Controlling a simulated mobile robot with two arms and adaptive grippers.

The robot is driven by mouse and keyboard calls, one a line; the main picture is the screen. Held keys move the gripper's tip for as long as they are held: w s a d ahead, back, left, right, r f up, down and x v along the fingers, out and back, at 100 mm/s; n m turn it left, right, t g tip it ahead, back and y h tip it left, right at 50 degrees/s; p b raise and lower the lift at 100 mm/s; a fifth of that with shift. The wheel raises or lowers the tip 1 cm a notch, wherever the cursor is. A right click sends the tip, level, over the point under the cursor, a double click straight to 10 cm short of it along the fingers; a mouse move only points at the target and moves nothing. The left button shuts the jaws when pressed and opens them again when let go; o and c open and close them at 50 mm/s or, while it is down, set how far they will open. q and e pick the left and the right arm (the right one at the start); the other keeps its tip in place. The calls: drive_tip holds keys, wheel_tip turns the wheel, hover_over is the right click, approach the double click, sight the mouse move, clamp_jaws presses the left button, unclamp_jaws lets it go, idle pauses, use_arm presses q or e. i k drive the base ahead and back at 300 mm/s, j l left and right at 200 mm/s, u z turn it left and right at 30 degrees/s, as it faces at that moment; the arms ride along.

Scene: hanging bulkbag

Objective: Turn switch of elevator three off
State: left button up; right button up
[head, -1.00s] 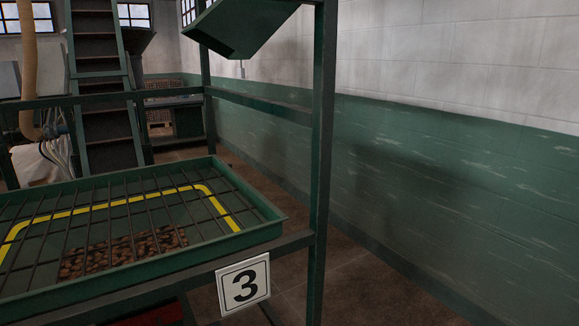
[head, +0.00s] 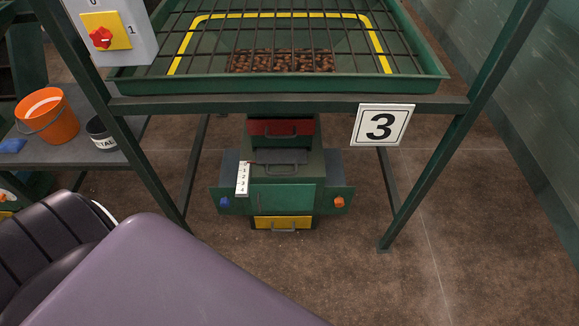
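A grey switch box (head: 140,38) is at the top left of the head view, cut off by the top edge. It carries a yellow plate (head: 117,20) with a red rotary knob (head: 101,38). The marks 0 and 1 show on the box, 0 near the top and 1 to the right. I cannot tell clearly which mark the knob points to. A white sign with the number 3 (head: 381,125) hangs on the green frame, right of the switch box. Neither of my grippers is in view.
A green tray with a bar grid (head: 432,84) tops the frame, with brown pieces inside. Below stands a green machine (head: 285,195) with red and yellow drawers. An orange bucket (head: 55,126) and a dark pot (head: 101,134) stand on a grey bench at left. Floor at right is clear.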

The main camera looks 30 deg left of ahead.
sight(103, 37)
drive_tip(key=u, duration=1.9)
